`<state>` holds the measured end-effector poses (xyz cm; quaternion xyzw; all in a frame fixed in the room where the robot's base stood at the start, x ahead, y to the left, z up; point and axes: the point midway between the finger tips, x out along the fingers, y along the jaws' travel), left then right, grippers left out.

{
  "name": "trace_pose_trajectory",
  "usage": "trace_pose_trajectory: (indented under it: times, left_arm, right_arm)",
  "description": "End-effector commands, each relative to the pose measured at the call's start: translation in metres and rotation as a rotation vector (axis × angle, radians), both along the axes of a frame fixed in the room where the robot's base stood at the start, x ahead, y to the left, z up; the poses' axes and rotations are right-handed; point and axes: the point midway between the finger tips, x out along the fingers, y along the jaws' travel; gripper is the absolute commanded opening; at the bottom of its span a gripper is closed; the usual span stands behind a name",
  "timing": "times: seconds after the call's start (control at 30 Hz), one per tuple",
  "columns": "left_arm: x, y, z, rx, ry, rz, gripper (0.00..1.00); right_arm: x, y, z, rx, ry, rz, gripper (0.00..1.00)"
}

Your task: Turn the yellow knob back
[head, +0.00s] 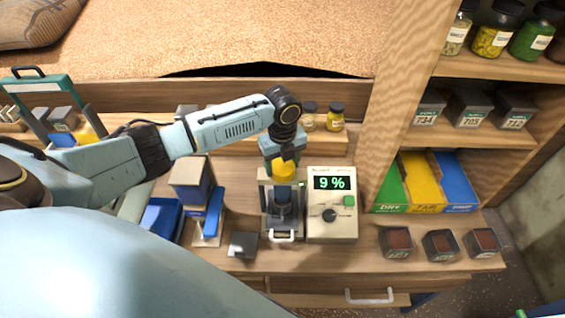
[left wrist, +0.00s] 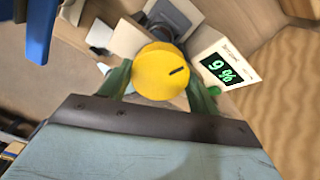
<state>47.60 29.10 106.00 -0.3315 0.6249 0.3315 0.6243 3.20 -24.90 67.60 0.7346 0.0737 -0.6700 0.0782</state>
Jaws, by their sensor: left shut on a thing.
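The yellow knob (head: 283,171) is on top of a grey machine (head: 264,190) in the middle of the bench. In the left wrist view the knob (left wrist: 161,71) is a round yellow disc with a dark slot mark near its right side. My left gripper (head: 284,162) reaches down onto the knob from above, and its green fingers lie on either side of it, shut on it. A beige meter box (head: 332,232) stands right of the machine; its display (head: 332,183) reads 9 %. My right gripper is not in view.
Blue bins (head: 162,216) and a blue-and-white stand (head: 208,222) are left of the machine. A small grey block (head: 243,245) lies in front. Green, yellow and blue trays (head: 424,185) and dark containers (head: 397,243) are to the right, beside a wooden post (head: 395,90).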

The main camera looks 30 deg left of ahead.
Motion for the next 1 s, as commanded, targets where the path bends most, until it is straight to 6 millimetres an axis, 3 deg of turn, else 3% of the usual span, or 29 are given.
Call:
trace_pose_trajectory:
  times: [1.0]
  left_arm:
    - [0.0000,0.0006,0.0013,0.000,-0.003,0.966,0.38]
  right_arm:
    - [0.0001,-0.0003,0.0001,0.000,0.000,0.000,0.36]
